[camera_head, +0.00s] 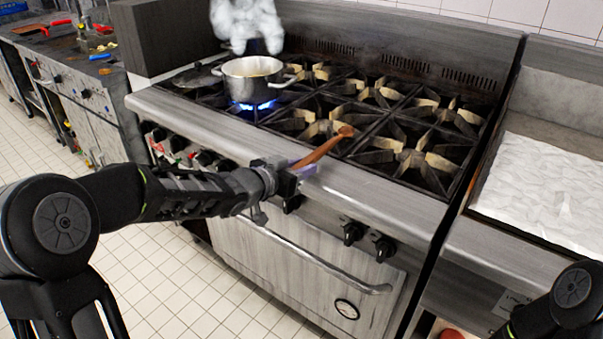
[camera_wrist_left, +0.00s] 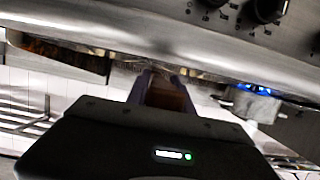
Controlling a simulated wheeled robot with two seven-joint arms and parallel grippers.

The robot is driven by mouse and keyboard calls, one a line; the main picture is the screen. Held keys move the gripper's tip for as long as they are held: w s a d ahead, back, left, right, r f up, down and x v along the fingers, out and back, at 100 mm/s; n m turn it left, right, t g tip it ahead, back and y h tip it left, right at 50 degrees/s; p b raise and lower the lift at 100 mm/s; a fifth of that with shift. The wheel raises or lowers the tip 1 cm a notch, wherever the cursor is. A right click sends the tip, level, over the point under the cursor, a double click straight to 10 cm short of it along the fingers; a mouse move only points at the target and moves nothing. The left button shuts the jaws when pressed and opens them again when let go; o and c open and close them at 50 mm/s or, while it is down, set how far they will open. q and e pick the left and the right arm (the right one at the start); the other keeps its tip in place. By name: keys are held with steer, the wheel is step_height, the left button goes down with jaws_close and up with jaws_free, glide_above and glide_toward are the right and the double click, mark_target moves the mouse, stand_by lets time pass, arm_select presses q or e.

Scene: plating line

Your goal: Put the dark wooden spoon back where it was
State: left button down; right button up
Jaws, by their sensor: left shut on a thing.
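The dark wooden spoon (camera_head: 328,145) is in my left gripper (camera_head: 297,174), in front of the stove's front ledge. The spoon slants up and to the right, with its rounded end over the edge of the burner grates. My left gripper is shut on its lower end. In the left wrist view, brown wood (camera_wrist_left: 168,97) shows between the two fingers (camera_wrist_left: 166,88); the rest of the spoon is hidden there. Part of my right arm shows at the lower right of the head view, but its gripper does not.
A counter with red-handled tools (camera_head: 45,27) is at far left. A white textured surface (camera_head: 545,185) lies right of the stove.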

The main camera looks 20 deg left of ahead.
arm_select(q)
steer(key=shift+f, duration=0.2)
steer(key=shift+f, duration=0.35)
steer(key=c, duration=1.1)
jaws_free()
steer(key=shift+r, duration=0.1)
